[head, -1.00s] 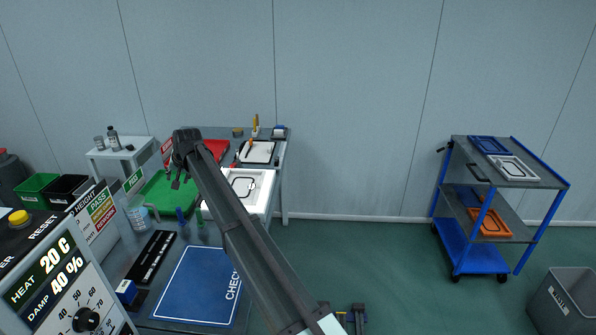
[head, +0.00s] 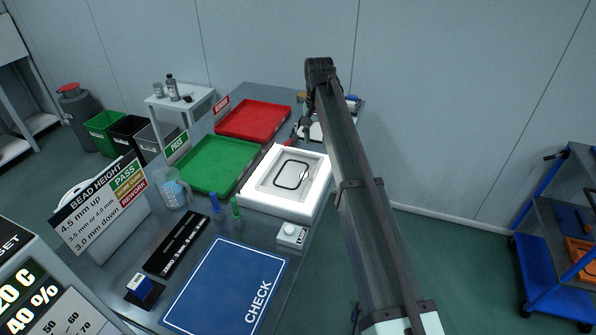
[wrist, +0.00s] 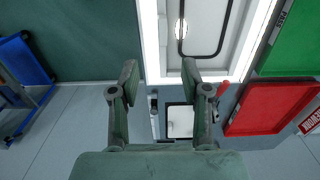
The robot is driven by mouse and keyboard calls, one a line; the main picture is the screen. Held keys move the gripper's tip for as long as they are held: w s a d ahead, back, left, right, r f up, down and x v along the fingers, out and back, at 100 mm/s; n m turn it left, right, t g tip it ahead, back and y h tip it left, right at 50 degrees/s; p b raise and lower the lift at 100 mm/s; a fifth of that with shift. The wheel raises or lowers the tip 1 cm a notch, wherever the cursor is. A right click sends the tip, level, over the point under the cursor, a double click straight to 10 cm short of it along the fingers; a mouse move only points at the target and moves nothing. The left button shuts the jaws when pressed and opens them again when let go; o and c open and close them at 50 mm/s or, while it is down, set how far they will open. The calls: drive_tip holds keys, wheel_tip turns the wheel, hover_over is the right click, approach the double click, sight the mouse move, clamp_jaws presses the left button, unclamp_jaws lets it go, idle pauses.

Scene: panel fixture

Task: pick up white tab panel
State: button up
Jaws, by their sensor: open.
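A pale panel (head: 279,181) with a black rounded bead line and a small white oval tab (head: 305,174) lies in a thick white frame (head: 262,200) on the bench. The panel (wrist: 203,30) and its tab (wrist: 180,28) show at the top of the wrist view, partly cut off. A second white panel with a dark edge (head: 316,131) lies behind, partly hidden by my arm; it also shows in the wrist view (wrist: 180,122).
A green tray (head: 212,165) and a red tray (head: 254,120) lie left of the frame. Blue and green bottles (head: 236,208), a small white box (head: 292,235) and a blue CHECK mat (head: 225,285) are nearer. A blue cart (head: 560,235) stands right, across open floor.

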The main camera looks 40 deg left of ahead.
sight(314, 169)
wheel_tip(314, 169, down, 9)
drive_tip(key=shift+w+f+p, duration=0.1)
drive_tip(key=shift+f+p, duration=0.1)
drive_tip(key=shift+p, duration=0.95)
drive_tip(key=shift+a+f+p, duration=0.2)
drive_tip(key=shift+f+p, duration=0.95)
drive_tip(key=shift+f, duration=1.45)
clamp_jaws()
